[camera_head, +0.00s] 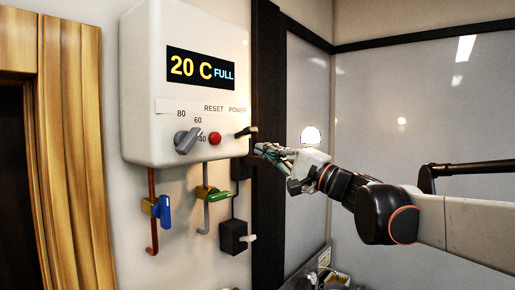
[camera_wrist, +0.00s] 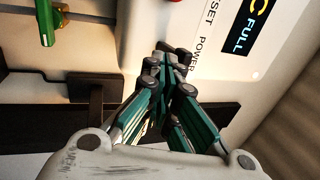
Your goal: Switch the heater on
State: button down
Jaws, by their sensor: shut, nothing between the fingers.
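The white heater box (camera_head: 185,85) hangs on the wall, with a lit display (camera_head: 200,69) reading "20 C FULL". Its black power switch (camera_head: 246,132) sticks out under the word POWER at the lower right of the front. My gripper (camera_head: 259,149) is shut and empty, just below and to the right of the switch in the head view. In the wrist view my gripper (camera_wrist: 165,62) points at the heater front beside the word POWER. The fingers largely cover the switch there, so I cannot tell whether they touch it.
A grey knob (camera_head: 187,141) and a red reset button (camera_head: 214,138) sit left of the switch. Below are a blue-handled valve (camera_head: 162,209), a green-handled valve (camera_head: 207,193) and a black socket box (camera_head: 233,237). A dark vertical post (camera_head: 268,205) stands right of the heater.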

jog(key=s+d, duration=0.1)
jog(key=d, duration=0.1)
jog(key=s+d, duration=0.1)
jog(key=s, duration=0.1)
jog(key=shift+d, duration=0.4)
jog(key=shift+s+f, duration=0.1)
jog(key=s+f+n+g+h+b, duration=0.15)
jog(key=s+f+b, duration=0.35)
jog(key=f, duration=0.8)
jog(key=s+a+f+n+g+h+b, duration=0.1)
jog(key=s+f+g+h+b, duration=0.2)
jog(key=f+b, duration=0.65)
jog(key=s+f+n+h+b, duration=0.2)
jog(key=s+f+b, duration=0.25)
jog(key=f, duration=1.15)
jog(key=s+d+f+n+h+b, duration=0.1)
jog(key=s+d+f+h+b, duration=0.2)
jog(key=f, duration=1)
jog(key=s+d+f+n+g+h+b, duration=0.1)
jog(key=s+d+f+h+b, duration=0.3)
jog(key=s+d+f+b, duration=0.3)
jog(key=s+d+f+n+h+b, duration=0.1)
jog(key=s+d+f+h+b, duration=0.2)
jog(key=f+b, duration=0.6)
notch_tip(320, 180, down, 10)
jog(key=s+d, duration=0.1)
jog(key=d, duration=0.1)
jog(key=shift+s+d+r, duration=0.2)
jog(key=shift+s+d, duration=0.2)
jog(key=shift+g, duration=0.25)
